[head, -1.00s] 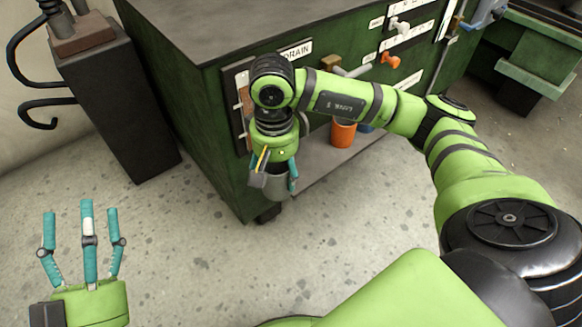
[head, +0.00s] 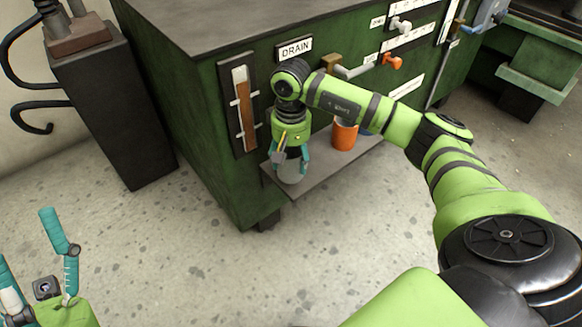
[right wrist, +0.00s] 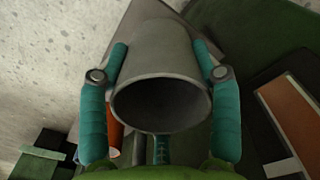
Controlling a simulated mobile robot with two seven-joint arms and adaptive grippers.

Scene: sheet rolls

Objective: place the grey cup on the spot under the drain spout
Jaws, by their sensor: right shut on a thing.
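The grey cup (head: 290,173) hangs below my right gripper (head: 290,160), whose teal fingers are shut around its sides. In the right wrist view the cup (right wrist: 158,55) shows its open mouth toward the palm, between the fingers (right wrist: 160,75). In the head view the cup overlaps the left end of the grey shelf (head: 325,172); I cannot tell whether it touches. The DRAIN label (head: 295,47) is above my right wrist. A brass fitting (head: 331,62) sits right of the label. The spot itself cannot be made out. My left gripper (head: 25,238) is open and empty at lower left.
An orange cup (head: 344,135) stands on the shelf right of the grey cup, with a partly hidden blue thing (head: 367,128) beside it. A gauge panel (head: 240,105) is on the green cabinet (head: 200,120) at left. A dark pedestal (head: 120,110) stands further left.

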